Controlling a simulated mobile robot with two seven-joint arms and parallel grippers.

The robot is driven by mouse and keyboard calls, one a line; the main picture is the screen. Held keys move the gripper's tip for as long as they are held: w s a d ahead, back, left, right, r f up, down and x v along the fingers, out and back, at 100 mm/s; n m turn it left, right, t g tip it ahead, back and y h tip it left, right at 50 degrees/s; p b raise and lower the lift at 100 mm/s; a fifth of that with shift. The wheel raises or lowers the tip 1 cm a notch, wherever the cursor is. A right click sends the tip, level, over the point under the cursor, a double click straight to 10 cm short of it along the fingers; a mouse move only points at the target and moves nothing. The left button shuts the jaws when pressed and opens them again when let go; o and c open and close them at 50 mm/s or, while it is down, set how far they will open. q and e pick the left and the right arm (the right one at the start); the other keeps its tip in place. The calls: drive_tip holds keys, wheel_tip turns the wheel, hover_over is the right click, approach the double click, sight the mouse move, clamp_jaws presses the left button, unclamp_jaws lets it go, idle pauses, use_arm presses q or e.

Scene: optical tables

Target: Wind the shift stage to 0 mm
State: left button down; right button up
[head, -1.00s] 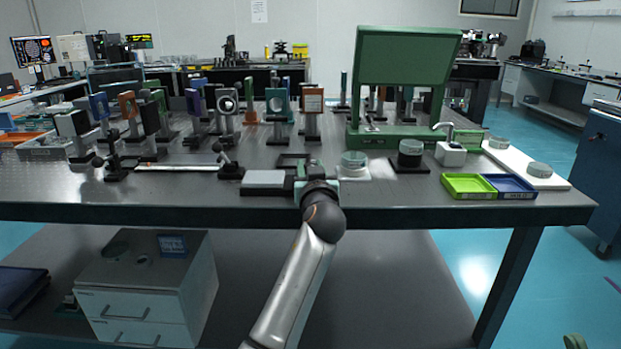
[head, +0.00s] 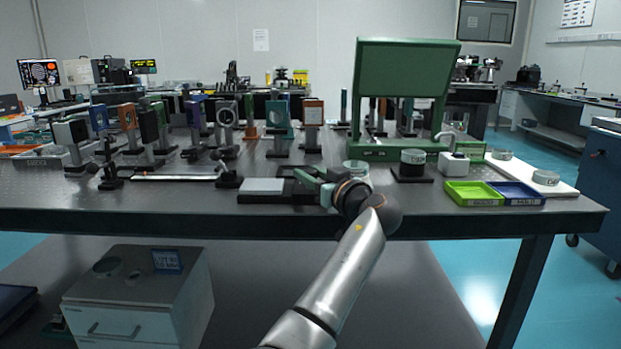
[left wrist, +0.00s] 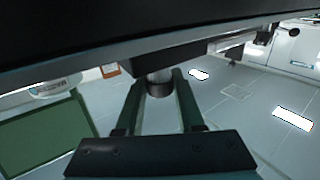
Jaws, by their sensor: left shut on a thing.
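The stage I take for the shift stage, a dark base with a light grey plate (head: 263,187), sits near the table's front edge in the head view. My left gripper (head: 318,182) is just right of it, low over the table, its fingers partly hidden by my wrist. In the left wrist view, its two dark green fingers (left wrist: 160,100) are shut on a small dark round knob (left wrist: 160,86) with a pale shaft. I cannot read any scale or the stage's position. My right gripper is out of view.
A clear dish (head: 355,168) stands close behind my left wrist, with a black-based jar (head: 412,163) farther right. Green (head: 472,193) and blue (head: 514,194) trays lie at the front right. A rail (head: 175,178) lies left of the stage. Several optic mounts and a large green frame (head: 403,70) stand behind.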

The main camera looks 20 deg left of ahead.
use_arm(q)
drive_tip(key=shift+n+g+y, duration=0.5)
drive_tip(key=shift+g, duration=0.1)
idle(0.3)
drive_tip(key=c, duration=0.5)
unclamp_jaws()
drive_tip(key=p+v, duration=0.2)
drive_tip(key=v, duration=1)
drive_tip(key=shift+s+d, duration=0.15)
drive_tip(key=shift+d, duration=0.05)
